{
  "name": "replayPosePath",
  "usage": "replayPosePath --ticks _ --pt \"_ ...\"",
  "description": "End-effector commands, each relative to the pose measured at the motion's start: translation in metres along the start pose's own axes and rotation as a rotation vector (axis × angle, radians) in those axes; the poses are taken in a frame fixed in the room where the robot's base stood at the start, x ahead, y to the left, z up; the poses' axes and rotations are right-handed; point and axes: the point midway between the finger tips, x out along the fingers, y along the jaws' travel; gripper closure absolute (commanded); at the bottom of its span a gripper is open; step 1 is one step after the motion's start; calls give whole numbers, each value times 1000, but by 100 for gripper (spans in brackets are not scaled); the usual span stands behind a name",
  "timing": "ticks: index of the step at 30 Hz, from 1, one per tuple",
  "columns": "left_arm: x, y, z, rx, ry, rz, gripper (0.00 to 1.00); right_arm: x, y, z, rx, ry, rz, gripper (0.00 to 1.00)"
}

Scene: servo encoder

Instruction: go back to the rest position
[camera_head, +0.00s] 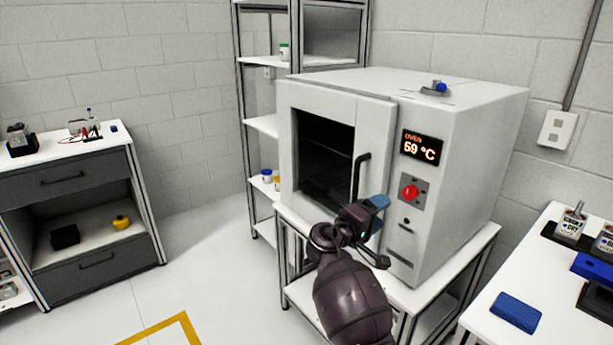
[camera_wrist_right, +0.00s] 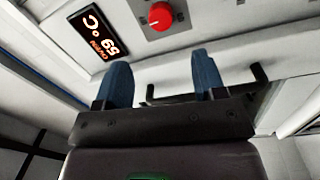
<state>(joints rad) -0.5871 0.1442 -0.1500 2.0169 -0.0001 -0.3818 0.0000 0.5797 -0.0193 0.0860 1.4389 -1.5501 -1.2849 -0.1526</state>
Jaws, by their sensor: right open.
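My right gripper (camera_head: 376,208) is in front of the white oven in the head view, below the door handle and the red knob. In the right wrist view its two blue fingers (camera_wrist_right: 163,85) stand apart with nothing between them, so it is open and empty. The oven (camera_head: 455,150) has a shut door with a dark window, a black handle (camera_head: 360,175), a display (camera_head: 421,147) reading 59 °C and a red knob (camera_head: 410,192). The display (camera_wrist_right: 93,30) and the red knob (camera_wrist_right: 160,16) also show in the right wrist view. My left gripper is out of view.
The oven stands on a white table (camera_head: 440,295). A right-hand table (camera_head: 480,318) holds a blue pad (camera_head: 516,312) and bottles in dark stands. A shelf rack (camera_head: 262,125) stands behind. A drawer cabinet (camera_head: 85,240) is at left. Open floor lies between the cabinet and the oven.

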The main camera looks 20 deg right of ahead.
Motion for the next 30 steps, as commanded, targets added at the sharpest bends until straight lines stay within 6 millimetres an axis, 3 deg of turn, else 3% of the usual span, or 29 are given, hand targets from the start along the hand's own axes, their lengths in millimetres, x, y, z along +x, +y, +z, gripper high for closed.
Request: replayPosePath --ticks 4,8,12,16,20,23,30 --pt "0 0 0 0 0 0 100 0 0 -5 15 33 -3 36" --pt "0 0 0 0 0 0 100 -3 -6 -26 104 158 -97 36" --pt "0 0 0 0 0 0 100 -19 -2 -56 278 351 -241 36" --pt "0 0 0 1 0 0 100 -37 -15 -60 416 505 -384 36" --pt "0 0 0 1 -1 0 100 -58 -39 -44 543 627 -535 36" --pt "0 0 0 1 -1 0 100 -77 -60 -20 638 697 -656 36" --pt "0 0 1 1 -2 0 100 -117 -103 54 815 756 -903 36"
